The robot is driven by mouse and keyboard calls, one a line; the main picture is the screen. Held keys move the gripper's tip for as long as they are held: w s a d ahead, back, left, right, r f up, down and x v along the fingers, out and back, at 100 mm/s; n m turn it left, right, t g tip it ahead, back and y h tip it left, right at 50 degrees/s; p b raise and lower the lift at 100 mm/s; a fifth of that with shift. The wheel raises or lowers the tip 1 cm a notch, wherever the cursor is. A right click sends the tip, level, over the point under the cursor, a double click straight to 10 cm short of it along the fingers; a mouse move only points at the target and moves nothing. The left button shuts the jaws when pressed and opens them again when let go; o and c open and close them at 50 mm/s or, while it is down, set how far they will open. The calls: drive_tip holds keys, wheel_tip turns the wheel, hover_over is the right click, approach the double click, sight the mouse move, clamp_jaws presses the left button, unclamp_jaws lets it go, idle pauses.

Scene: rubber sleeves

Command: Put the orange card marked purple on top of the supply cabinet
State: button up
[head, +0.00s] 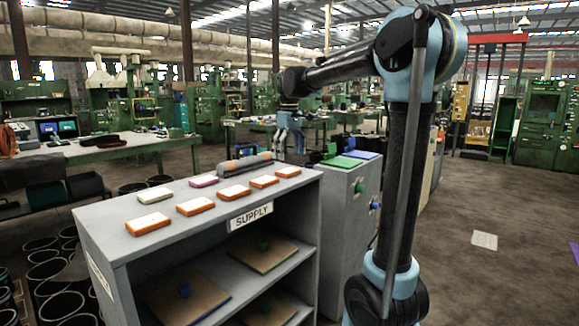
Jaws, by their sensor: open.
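The supply cabinet (220,228) is a grey open-shelved unit with a SUPPLY label on its front edge. Several orange-edged cards lie flat on its top, at the front left (148,223), behind it (195,205), in the middle (234,193), further right (264,181) and at the right end (288,171). Their pale faces are too small to read, so I cannot tell which is marked purple. My gripper (290,150) hangs pointing down at the end of my arm, small in the view, beyond the cabinet's far right corner. It is open and I see nothing in it.
A yellow-green-edged card (155,195), a pink-edged card (205,181) and a grey roll with orange bands (245,164) also lie on the top. Boards with knobs lie on the shelves. A second cabinet (350,195) adjoins at right, with green and blue panels on top. Floor at right is mostly clear.

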sight(290, 170)
wheel_tip(290, 170, up, 7)
idle(0.3)
drive_tip(key=s+d+f+m, duration=0.3)
drive_tip(key=s+d+f, duration=0.4)
drive_tip(key=s+f, duration=0.3)
drive_tip(key=s+d+f+m+t, duration=0.1)
drive_tip(key=s+d+f+m, duration=0.2)
drive_tip(key=s+d+f, duration=0.4)
drive_tip(key=s+d+f+m+t, duration=0.1)
drive_tip(key=s+d+f+m, duration=0.3)
drive_tip(key=s+d+f, duration=0.4)
drive_tip(key=s+f, duration=0.6)
drive_tip(key=f, duration=0.2)
drive_tip(key=shift+s, duration=0.15)
drive_tip(key=shift+f, duration=0.1)
